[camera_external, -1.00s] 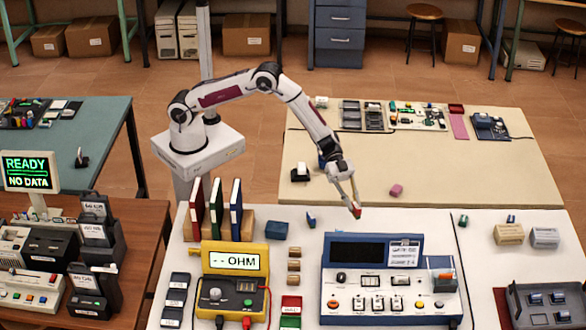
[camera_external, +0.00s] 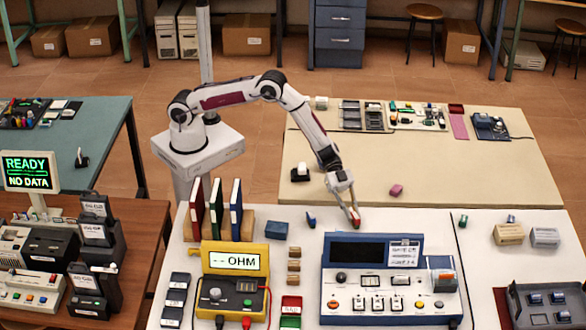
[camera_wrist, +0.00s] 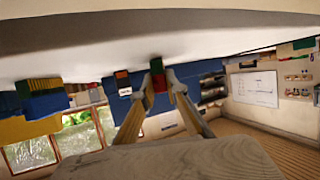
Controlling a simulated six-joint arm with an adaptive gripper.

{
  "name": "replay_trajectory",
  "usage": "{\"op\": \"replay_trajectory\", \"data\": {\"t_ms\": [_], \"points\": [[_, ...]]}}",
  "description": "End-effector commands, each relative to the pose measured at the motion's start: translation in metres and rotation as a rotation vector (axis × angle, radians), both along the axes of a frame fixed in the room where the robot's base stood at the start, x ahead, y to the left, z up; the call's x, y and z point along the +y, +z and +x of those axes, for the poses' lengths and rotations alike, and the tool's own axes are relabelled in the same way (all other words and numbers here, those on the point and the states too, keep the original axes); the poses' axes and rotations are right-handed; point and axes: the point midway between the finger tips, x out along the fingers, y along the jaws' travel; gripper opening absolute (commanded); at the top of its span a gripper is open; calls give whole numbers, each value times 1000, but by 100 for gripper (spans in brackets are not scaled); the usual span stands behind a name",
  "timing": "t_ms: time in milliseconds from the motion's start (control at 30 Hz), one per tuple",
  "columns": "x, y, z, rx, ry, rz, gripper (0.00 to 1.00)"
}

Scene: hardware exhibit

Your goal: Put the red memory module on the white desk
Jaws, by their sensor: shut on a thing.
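My gripper (camera_external: 354,212) is shut on the small red memory module (camera_external: 356,222), which sits between the fingertips. The module also shows red with some green between the fingers in the wrist view (camera_wrist: 159,83). The gripper points down over the back edge area of the white desk (camera_external: 480,255), just behind the blue instrument. The module is at or very close to the desk top; I cannot tell whether it touches.
The blue instrument (camera_external: 373,249) stands just in front of the gripper. A small blue piece (camera_external: 311,219) is to its left, with a yellow ohm meter (camera_external: 232,262) further left. A pink piece (camera_external: 396,190) lies on the beige table (camera_external: 450,185) behind. Clear desk lies to the right.

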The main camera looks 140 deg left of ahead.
Motion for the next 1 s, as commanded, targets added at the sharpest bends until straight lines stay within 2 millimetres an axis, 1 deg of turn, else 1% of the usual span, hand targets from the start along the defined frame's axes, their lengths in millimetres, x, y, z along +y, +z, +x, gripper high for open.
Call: {"op": "replay_trajectory", "data": {"t_ms": [433, 467, 500, 533, 1000], "points": [[0, -4, 0, 0, 0, 1, 0], [0, -4, 0, 0, 0, 1, 16], [0, -3, 0, 0, 0, 1, 26], [0, -3, 0, 0, 0, 1, 30], [0, 0, 0, -1, 0, 0, 30]]}}
